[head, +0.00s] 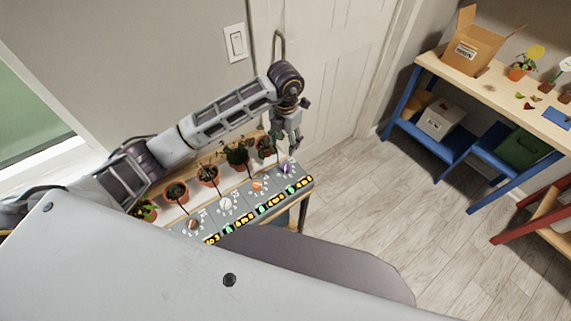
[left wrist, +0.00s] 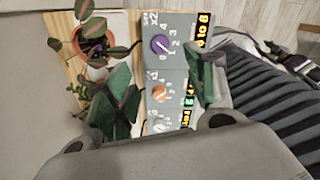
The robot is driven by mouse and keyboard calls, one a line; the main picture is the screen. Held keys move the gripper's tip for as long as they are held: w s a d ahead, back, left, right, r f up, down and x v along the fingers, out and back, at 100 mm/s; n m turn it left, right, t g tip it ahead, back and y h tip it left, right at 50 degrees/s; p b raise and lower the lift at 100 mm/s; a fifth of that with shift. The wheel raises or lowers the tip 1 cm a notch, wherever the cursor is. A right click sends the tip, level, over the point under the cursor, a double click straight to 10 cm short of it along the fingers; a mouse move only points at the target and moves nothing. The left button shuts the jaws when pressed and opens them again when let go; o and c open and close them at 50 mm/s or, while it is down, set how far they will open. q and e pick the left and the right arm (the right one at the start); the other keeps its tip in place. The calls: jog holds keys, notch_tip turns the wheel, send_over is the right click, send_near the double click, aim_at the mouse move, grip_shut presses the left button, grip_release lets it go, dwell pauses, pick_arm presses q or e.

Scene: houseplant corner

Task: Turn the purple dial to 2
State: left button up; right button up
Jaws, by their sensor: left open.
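The purple dial (head: 288,169) is at the far right end of a grey panel (head: 243,213) in the head view. In the left wrist view the purple dial (left wrist: 161,44) has small white numbers around it and a pale mark running diagonally across its face. I cannot tell surely which number it points to. My left gripper (head: 291,147) hangs just above and behind the dial, apart from it as far as I can see. In the left wrist view the gripper (left wrist: 158,68) is open and empty, its green-padded fingers either side of the panel. My right gripper is not in view.
Orange (head: 258,186), white (head: 226,204) and brown (head: 193,223) dials share the panel. Potted plants (head: 237,155) stand in a row behind it, near my left arm. A large leafy plant (left wrist: 90,40) is close to the left finger. Open floor lies right.

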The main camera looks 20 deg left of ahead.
aim_at(285, 166)
pick_arm(q)
jog(key=shift+f, duration=0.1)
jog(key=shift+f+p, duration=0.75)
jog(key=shift+f, duration=6.1)
jog(key=c, duration=1.1)
jog(key=shift+n, duration=0.5)
jog(key=n, duration=0.3)
jog(key=shift+n+p, duration=0.3)
jog(key=shift+n, duration=1.5)
